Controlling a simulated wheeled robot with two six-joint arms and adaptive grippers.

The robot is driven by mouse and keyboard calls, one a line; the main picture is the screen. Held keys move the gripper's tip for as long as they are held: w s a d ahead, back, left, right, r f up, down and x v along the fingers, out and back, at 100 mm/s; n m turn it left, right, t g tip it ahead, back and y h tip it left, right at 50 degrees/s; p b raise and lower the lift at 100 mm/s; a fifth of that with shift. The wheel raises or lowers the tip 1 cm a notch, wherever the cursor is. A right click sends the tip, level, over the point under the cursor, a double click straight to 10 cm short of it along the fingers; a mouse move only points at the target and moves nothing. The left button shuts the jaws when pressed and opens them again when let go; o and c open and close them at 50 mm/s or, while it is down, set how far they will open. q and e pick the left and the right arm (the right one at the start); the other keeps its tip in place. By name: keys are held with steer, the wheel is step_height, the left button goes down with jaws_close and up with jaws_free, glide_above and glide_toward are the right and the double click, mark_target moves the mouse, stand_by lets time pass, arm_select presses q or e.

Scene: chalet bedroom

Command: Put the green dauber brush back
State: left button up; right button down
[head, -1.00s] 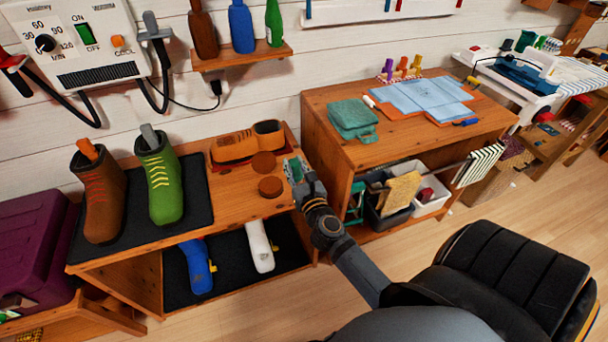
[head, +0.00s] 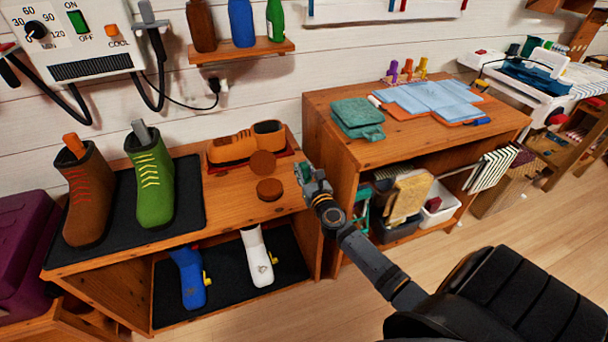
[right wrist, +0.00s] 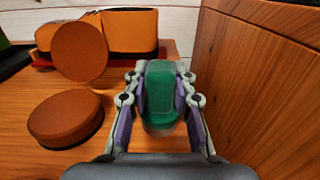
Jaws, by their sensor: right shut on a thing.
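My right gripper (head: 312,178) is above the right end of the left wooden bench, close to the side of the other wooden bench. In the right wrist view (right wrist: 160,95) its fingers are shut on a rounded green piece, which I take for the green dauber brush (right wrist: 160,92). The brush's lower part is hidden or blurred. Small upright purple, orange and yellow pieces (head: 407,70) stand at the back of the right bench and may be the other daubers. My left gripper is not in view.
A brown boot (head: 85,200) and a green boot (head: 150,185) stand on a dark mat.

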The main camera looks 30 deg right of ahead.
stand_by(0.3)
steer(key=c, duration=1.6)
jaws_free()
steer(key=shift+f, duration=0.1)
steer(key=o, duration=0.5)
